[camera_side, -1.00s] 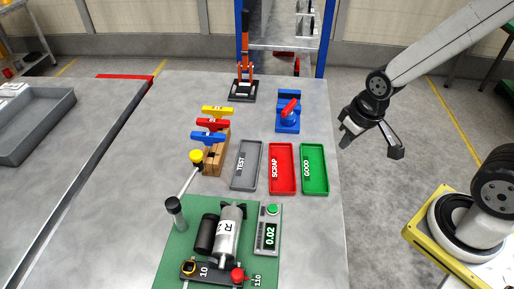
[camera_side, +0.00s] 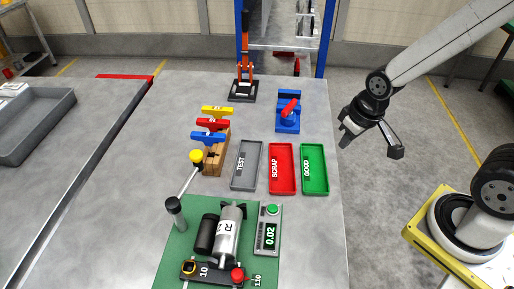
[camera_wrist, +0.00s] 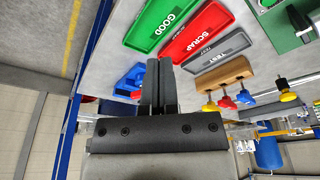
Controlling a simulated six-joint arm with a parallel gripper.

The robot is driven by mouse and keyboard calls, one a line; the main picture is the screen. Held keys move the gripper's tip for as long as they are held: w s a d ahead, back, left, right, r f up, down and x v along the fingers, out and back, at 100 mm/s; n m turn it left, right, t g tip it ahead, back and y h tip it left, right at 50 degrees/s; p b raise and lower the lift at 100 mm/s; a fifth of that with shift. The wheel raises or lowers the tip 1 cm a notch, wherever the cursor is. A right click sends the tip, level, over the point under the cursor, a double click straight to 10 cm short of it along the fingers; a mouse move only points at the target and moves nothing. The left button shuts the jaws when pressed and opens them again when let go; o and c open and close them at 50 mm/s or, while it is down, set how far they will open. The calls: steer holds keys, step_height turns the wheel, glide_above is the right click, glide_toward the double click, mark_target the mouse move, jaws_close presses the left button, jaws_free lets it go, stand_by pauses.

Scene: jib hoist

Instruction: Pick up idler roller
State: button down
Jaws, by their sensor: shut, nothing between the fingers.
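A silver roller (camera_side: 229,233) with a white label and a thin shaft end lies on the green mat (camera_side: 177,246) at the front of the table; it looks like the idler roller. A shorter black cylinder (camera_side: 207,234) lies against its left side. My gripper (camera_side: 347,134) hangs off the table's right edge, behind and to the right of the roller and well apart from it. In the wrist view my gripper's fingers (camera_wrist: 159,84) are together and empty. The roller cannot be made out in the wrist view.
Grey TEST (camera_side: 247,165), red SCRAP (camera_side: 282,168) and green GOOD (camera_side: 314,169) trays stand mid-table, empty. A digital readout (camera_side: 268,230) showing 0.02 is right of the roller. A wooden block with coloured handles (camera_side: 216,152), a blue clamp (camera_side: 288,113) and an orange lever (camera_side: 245,67) stand behind.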

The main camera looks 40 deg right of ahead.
stand_by(0.3)
steer(key=shift+c, duration=1.4)
jaws_free()
steer(key=shift+a, duration=0.1)
steer(key=n+g+y, duration=0.1)
steer(key=n+y, duration=0.1)
steer(key=n, duration=2.5)
glide_above(234, 231)
steer(key=x, duration=0.3)
steer(key=shift+s+d+f, duration=0.2)
steer(key=shift+d+f, duration=0.1)
steer(key=shift+f, duration=0.2)
